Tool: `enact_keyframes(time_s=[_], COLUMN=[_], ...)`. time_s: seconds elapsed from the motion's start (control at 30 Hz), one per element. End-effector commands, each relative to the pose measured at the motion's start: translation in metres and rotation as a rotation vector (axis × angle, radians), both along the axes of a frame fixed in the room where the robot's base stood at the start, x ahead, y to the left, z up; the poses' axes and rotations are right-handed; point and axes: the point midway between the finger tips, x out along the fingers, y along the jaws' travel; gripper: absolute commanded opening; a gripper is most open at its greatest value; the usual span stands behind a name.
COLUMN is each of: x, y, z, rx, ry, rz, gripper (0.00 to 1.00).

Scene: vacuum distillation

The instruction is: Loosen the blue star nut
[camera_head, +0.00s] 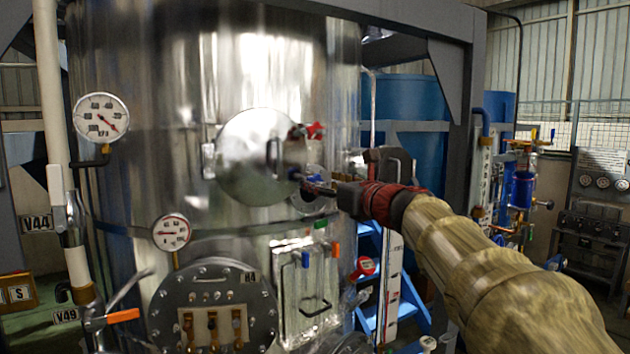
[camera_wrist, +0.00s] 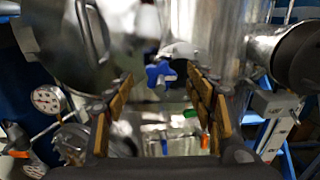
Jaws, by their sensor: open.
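The blue star nut (camera_wrist: 160,72) shows in the wrist view, ahead of my gripper and between its two fingertips in the picture. My gripper (camera_wrist: 160,84) is open, with tan-padded fingers on either side and nothing between the pads nearby. In the head view my gripper (camera_head: 308,184) reaches from the right towards the shiny steel tank (camera_head: 150,120), near its round metal cover (camera_head: 245,165). Only a small blue patch shows by the fingertips there, so the nut is mostly hidden. I cannot tell the exact gap between fingers and nut.
A red-handled fitting (camera_head: 314,130) sits just above my gripper. Two gauges (camera_head: 101,118) (camera_head: 171,232) and a bolted round hatch (camera_head: 213,305) are at the left and below. Blue and green levers (camera_head: 306,258) lie below. A steel cylinder (camera_wrist: 210,40) stands close at the right in the wrist view.

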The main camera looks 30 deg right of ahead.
Motion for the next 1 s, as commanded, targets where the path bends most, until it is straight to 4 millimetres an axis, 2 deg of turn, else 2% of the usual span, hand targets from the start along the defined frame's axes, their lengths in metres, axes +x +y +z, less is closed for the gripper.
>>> enact_keyframes(time_s=[0.1, 0.3, 0.63, 1.0], x=[0.019, 0.038, 0.042, 0.042], y=[0.001, 0.002, 0.002, 0.001], z=[0.000, 0.000, 0.000, 0.000], rx=[0.000, -0.001, -0.002, -0.003], ry=[0.002, 0.001, 0.001, 0.001], rz=[0.002, 0.000, 0.000, 0.000], gripper=[0.55, 0.55, 0.55, 0.34])
